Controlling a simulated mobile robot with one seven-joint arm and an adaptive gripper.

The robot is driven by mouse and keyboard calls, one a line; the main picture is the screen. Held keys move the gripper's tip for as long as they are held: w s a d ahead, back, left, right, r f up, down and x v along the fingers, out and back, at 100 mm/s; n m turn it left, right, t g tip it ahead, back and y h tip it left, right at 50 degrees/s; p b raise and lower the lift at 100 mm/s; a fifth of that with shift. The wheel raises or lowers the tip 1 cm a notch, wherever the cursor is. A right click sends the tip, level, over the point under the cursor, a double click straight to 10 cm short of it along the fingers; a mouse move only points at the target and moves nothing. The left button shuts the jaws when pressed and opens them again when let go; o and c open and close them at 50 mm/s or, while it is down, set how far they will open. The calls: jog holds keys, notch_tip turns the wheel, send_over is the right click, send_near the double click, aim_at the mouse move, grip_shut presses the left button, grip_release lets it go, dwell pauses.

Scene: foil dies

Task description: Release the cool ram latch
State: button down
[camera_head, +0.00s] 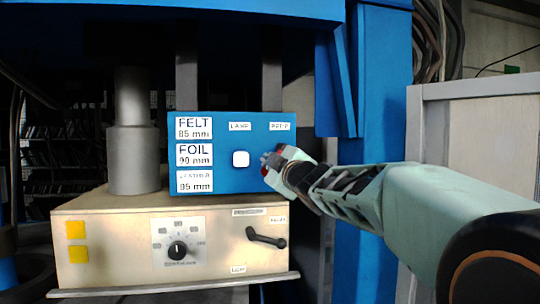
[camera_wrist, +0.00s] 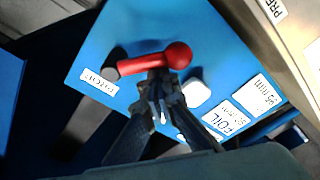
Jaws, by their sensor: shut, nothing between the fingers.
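A red lever with a ball knob (camera_wrist: 178,56) sits on a blue panel (camera_wrist: 110,30) in the wrist view. Its arm (camera_wrist: 138,65) runs from a dark pivot beside a small label that I cannot read surely. My gripper (camera_wrist: 157,98) is shut and empty, its tips close to the lever's arm near the knob; whether they touch it I cannot tell. In the head view my gripper (camera_head: 270,160) is at the right part of the blue panel (camera_head: 225,122) and mostly hides the lever. No label reading "cool ram latch" is legible.
A white square button (camera_head: 240,158) lies left of my gripper. Below, a cream box (camera_head: 110,270) carries a black dial (camera_head: 177,249), a black lever (camera_head: 266,238) and yellow squares. A grey ram cylinder (camera_head: 132,140) stands left; a blue post (camera_head: 375,120) rises right.

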jog(key=shift+w+d+f+n+g+p, duration=0.2)
jog(key=shift+d+f+n, duration=0.2)
jog(key=shift+n, duration=0.85)
jog(key=shift+w+d+f+n+g+p, duration=0.15)
jog(key=shift+d+f+n+p, duration=0.3)
jog(key=shift+n, duration=0.75)
jog(key=shift+w+d+f+n+g, duration=0.2)
jog(key=shift+d+n, duration=0.35)
jog(key=shift+n, duration=0.7)
jog(key=shift+s+d+f, duration=0.1)
